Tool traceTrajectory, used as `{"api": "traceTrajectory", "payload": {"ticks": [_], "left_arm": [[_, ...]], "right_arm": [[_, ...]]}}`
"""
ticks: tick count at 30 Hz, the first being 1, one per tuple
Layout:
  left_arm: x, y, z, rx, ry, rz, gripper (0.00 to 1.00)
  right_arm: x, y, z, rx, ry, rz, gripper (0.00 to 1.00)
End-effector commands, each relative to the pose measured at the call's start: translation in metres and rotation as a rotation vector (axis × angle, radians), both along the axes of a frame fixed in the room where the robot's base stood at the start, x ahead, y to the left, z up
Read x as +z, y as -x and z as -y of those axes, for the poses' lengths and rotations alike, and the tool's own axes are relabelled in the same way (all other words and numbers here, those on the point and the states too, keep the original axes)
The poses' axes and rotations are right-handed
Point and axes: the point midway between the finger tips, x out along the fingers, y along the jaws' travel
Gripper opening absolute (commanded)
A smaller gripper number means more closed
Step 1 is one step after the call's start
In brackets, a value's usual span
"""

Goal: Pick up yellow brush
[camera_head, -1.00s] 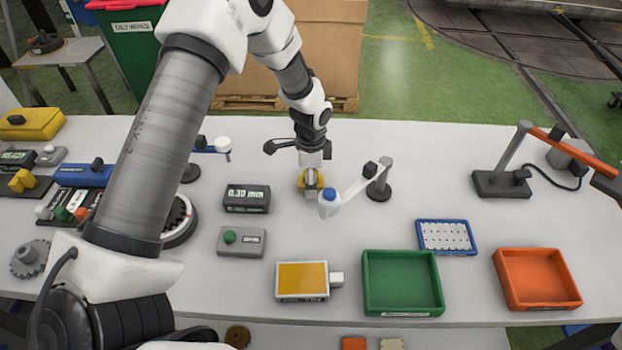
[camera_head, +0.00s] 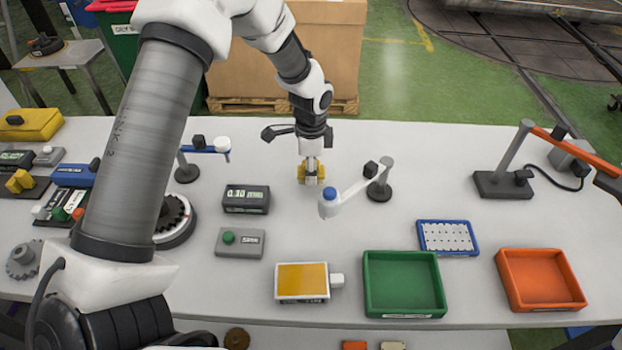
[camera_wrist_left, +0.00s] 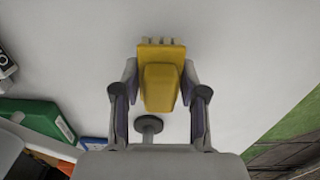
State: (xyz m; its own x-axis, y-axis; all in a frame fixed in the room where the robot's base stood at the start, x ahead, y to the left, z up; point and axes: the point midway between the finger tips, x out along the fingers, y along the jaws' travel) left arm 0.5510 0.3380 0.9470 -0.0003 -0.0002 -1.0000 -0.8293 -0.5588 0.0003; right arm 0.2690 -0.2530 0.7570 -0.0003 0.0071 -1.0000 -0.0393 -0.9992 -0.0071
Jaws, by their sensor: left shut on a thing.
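The yellow brush (camera_wrist_left: 160,85) is between the two fingers of my left gripper (camera_wrist_left: 160,98) in the left wrist view, with its yellow block and pale bristle tufts showing. My left gripper is shut on it. In the head view the left gripper (camera_head: 311,170) points down at the far middle of the white table, and the yellow brush (camera_head: 303,178) shows partly behind the fingers. I cannot tell whether the brush touches the table. My right gripper is not in view.
A blue-capped arm on a stand (camera_head: 378,190) is close to the right of the gripper. A display box (camera_head: 246,198) stands to its left. The green tray (camera_head: 403,312), orange tray (camera_head: 541,305) and blue-framed plate (camera_head: 447,250) lie nearer. The table's far middle right is clear.

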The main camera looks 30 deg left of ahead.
Motion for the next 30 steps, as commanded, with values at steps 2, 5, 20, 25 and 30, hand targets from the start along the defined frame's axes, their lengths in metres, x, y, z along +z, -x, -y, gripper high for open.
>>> {"api": "traceTrajectory", "payload": {"ticks": [2, 5, 20, 25, 30], "left_arm": [[-0.001, 0.015, -0.001, 0.000, 0.001, -0.002, 0.07], [0.001, 0.038, -0.002, -0.001, 0.003, -0.001, 0.07], [0.011, 0.149, -0.006, 0.000, 0.004, 0.001, 0.07], [0.014, 0.160, -0.007, 0.000, 0.001, 0.001, 0.07], [0.015, 0.160, -0.007, 0.000, 0.000, 0.000, 0.07]], "right_arm": [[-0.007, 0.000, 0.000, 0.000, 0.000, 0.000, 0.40], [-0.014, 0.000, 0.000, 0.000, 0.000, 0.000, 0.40], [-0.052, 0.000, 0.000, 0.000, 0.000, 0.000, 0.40], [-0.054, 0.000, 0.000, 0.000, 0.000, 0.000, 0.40], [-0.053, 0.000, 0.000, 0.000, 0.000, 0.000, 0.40]]}}
